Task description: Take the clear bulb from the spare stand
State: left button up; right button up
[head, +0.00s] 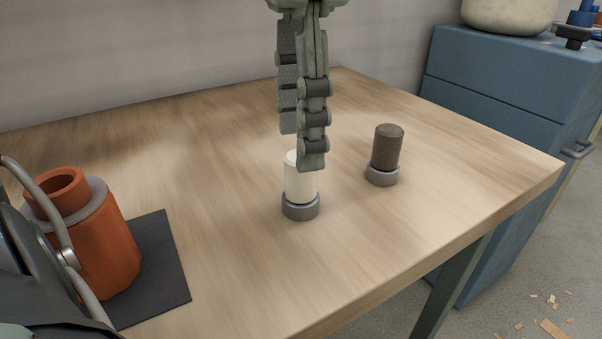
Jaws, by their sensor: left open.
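A whitish bulb (300,184) stands upright in a grey ring-shaped stand (301,208) near the middle of the wooden table. I take it for the clear bulb. A dark brown bulb (388,146) stands in a similar grey stand (382,176) to its right. My left gripper (301,150) points down from the top, open and empty, with its fingertips at the height of the whitish bulb's top. The nearer finger hides part of that top. I cannot tell if it touches. My right gripper is not in view.
An orange-brown housing (108,252) with a grey collar sits on a dark mat (163,262) at the left, with curved grey metal parts before it. The wooden table (235,270) is clear around the stands. A blue cabinet (500,95) stands beyond its right edge.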

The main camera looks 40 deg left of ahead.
aim_at(301, 182)
pick_arm(q)
jog(key=shift+f, duration=2)
jog(key=shift+w, duration=0.1)
jog(key=c, duration=1.1)
